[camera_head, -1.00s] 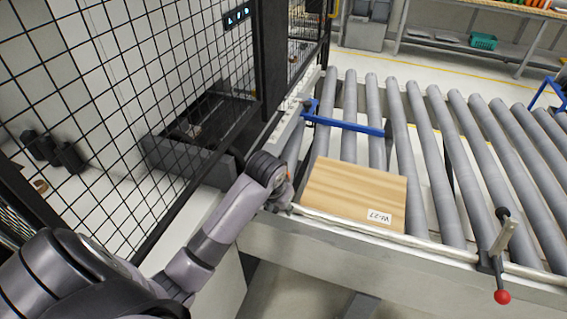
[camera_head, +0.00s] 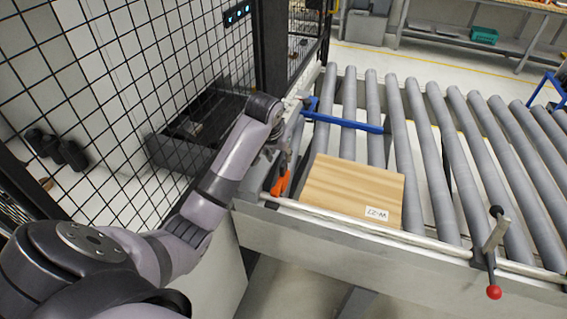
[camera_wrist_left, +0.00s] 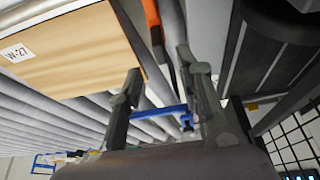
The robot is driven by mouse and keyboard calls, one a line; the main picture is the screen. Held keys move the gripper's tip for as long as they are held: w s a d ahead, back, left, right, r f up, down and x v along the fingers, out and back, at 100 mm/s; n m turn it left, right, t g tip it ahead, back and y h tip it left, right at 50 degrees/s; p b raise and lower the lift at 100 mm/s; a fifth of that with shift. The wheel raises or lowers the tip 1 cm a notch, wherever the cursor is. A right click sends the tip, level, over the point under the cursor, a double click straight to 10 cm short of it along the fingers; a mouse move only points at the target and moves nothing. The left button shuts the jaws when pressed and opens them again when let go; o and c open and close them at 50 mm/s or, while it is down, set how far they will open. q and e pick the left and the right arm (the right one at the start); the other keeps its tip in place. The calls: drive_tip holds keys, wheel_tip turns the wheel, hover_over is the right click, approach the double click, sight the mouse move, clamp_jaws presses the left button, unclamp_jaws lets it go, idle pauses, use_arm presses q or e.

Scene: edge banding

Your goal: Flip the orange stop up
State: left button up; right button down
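The orange stop (camera_head: 281,182) is at the left end of the roller conveyor, left of the wooden panel (camera_head: 350,186). In the left wrist view the stop (camera_wrist_left: 152,22) is a narrow orange bar at the top, beyond the fingertips, beside the panel's edge. How far it is tilted is hard to tell. My left gripper (camera_head: 287,158) hangs over the conveyor's left end, just behind the stop in the head view. In the wrist view the left gripper (camera_wrist_left: 160,63) is open, with nothing between its fingers. My right gripper is not in view.
A blue bar (camera_head: 345,122) crosses the rollers behind the panel. A black mesh fence (camera_head: 110,90) borders the left side. The rollers right of the panel are clear.

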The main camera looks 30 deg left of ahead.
sight(283, 164)
use_arm(q)
drive_tip(key=p+x, duration=0.1)
drive_tip(key=x, duration=0.8)
drive_tip(key=shift+r, duration=0.1)
drive_tip(key=shift+c, duration=0.2)
clamp_jaws()
idle(0.4)
